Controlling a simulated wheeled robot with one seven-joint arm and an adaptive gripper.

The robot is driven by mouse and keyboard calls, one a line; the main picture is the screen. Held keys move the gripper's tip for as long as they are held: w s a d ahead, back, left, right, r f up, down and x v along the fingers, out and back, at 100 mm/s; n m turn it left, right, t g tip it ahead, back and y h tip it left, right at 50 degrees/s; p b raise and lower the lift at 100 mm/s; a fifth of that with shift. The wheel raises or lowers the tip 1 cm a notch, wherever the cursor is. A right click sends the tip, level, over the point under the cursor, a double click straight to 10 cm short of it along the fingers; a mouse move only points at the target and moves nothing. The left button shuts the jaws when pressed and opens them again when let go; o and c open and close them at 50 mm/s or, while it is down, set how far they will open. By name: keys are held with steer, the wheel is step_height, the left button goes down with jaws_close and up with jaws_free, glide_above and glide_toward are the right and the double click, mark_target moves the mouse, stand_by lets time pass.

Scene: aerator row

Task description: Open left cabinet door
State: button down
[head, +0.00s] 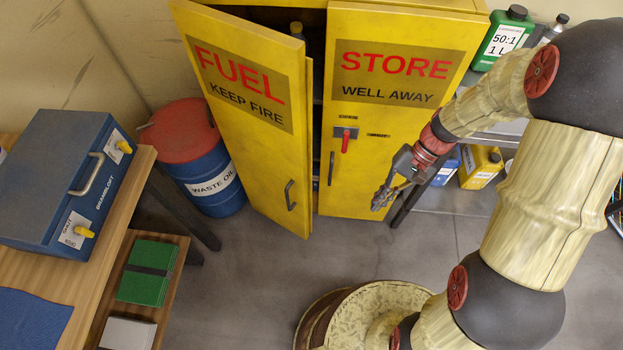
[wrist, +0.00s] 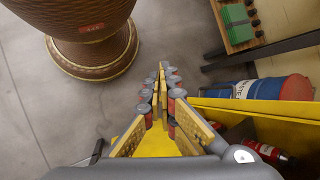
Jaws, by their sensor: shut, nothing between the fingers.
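The yellow cabinet's left door (head: 245,110), marked FUEL and KEEP FIRE, stands ajar, swung partway out at its right edge. A dark gap shows between it and the right door (head: 390,110), marked STORE. The left door's dark handle (head: 290,195) is near its lower right edge. My gripper (head: 380,205) is in front of the right door's lower part, to the right of the left door's handle and apart from it. In the wrist view my gripper's fingers (wrist: 160,70) are shut with nothing between them. Yellow cabinet parts (wrist: 260,110) show to their right.
A blue waste oil drum (head: 208,175) with a red lid stands left of the left door. A wooden bench (head: 130,200) carries a blue toolbox (head: 60,175). A red lever (head: 346,140) is on the right door. Grey floor (head: 240,270) is free in front.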

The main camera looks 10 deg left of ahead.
steer(key=w+a+f+m+t+y, duration=0.1)
steer(key=w+a+f+y, duration=0.25)
steer(key=f, duration=0.45)
steer(key=w+a+f+t+y, duration=0.2)
steer(key=w+a+f+y, duration=0.15)
steer(key=f, duration=0.35)
steer(key=w+a+f+m+t+y, duration=0.15)
steer(key=a+f+y, duration=0.25)
steer(key=f, duration=0.4)
steer(key=w+n+t+y, duration=0.1)
steer(key=w+n+t, duration=0.25)
steer(key=w, duration=0.35)
steer(key=w+a+b, duration=0.1)
steer(key=a, duration=0.8)
steer(key=shift+w+m+b, duration=0.3)
steer(key=shift+w+b, duration=0.1)
steer(key=shift+s, duration=0.1)
